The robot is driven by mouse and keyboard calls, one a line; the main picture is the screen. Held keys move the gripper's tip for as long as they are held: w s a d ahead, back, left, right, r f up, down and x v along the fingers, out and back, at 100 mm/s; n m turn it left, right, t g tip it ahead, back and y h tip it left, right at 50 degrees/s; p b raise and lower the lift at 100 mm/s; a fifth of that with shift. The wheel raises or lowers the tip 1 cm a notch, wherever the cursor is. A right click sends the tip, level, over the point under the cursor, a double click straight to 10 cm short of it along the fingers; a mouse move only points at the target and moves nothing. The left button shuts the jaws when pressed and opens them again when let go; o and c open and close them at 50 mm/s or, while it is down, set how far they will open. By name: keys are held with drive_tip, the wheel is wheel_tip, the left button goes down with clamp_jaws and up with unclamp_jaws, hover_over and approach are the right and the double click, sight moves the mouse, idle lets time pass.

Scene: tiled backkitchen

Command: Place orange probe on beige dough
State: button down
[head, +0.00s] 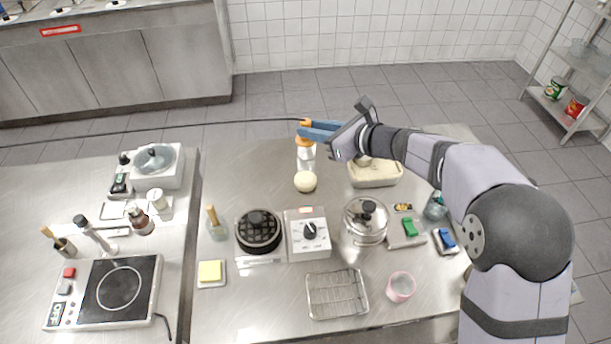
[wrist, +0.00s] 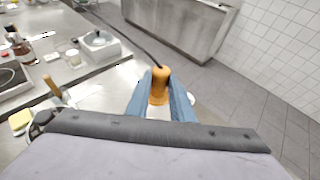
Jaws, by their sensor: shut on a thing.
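The orange probe (wrist: 158,84) is held upright between the two blue fingers of my gripper (wrist: 161,100) in the wrist view. In the head view the gripper (head: 318,131) is at the far side of the right table, and the orange probe (head: 304,122) shows at its fingertips. A dark cable runs from the probe off to the left. The dough cannot be made out in the wrist view.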

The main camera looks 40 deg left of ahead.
drive_tip(key=shift+f+p, duration=1.25)
drive_tip(key=shift+f, duration=3.8)
drive_tip(key=shift+f, duration=0.2)
drive_tip(key=c, duration=1.6)
unclamp_jaws()
drive_tip(key=shift+o, duration=0.2)
drive_tip(key=shift+r, duration=0.1)
